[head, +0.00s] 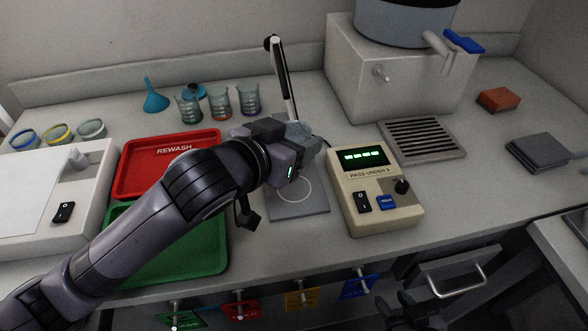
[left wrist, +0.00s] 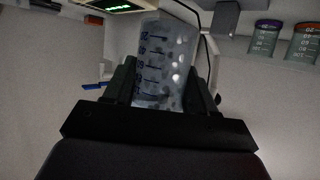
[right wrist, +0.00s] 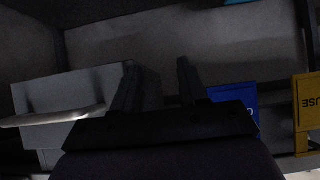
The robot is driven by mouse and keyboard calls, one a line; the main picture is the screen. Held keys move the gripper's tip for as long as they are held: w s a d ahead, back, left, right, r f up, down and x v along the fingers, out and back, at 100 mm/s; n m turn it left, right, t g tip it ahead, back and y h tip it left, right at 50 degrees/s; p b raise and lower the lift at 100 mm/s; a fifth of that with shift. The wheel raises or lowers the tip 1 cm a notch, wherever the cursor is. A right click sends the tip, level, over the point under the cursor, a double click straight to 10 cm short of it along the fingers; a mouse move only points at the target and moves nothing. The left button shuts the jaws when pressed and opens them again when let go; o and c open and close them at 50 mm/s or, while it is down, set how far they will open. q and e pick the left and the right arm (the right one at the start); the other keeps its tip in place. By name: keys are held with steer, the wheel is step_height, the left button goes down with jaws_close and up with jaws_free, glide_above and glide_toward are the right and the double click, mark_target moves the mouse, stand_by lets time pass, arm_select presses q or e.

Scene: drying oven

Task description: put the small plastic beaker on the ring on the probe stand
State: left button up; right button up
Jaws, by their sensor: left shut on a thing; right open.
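The small plastic beaker (left wrist: 166,58), clear with dark graduation marks, is between the fingers of my left gripper (left wrist: 163,80) in the left wrist view. In the head view my left gripper (head: 306,140) is above the far part of the probe stand's grey base and hides most of the beaker. The probe stand (head: 285,80) has an upright pole. A thin white ring (head: 309,191) is marked on its base (head: 300,209), partly covered by my arm. My right gripper (right wrist: 157,78) is open and empty, low in front of the counter.
A beige meter (head: 375,200) with a green display stands right of the base. Red (head: 125,180) and green (head: 215,262) trays lie left, under my left arm. Several graduated beakers (head: 220,103) stand behind. A drain grille (head: 420,140) and white tank box (head: 350,75) are at right.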

arm_select(q)
steer(key=shift+f+b, duration=0.4)
steer(key=shift+f, duration=2.95)
steer(key=o, duration=1.2)
steer(key=shift+f, duration=0.1)
steer(key=shift+c, duration=0.2)
steer(key=v, duration=1.2)
steer(key=shift+p, duration=0.3)
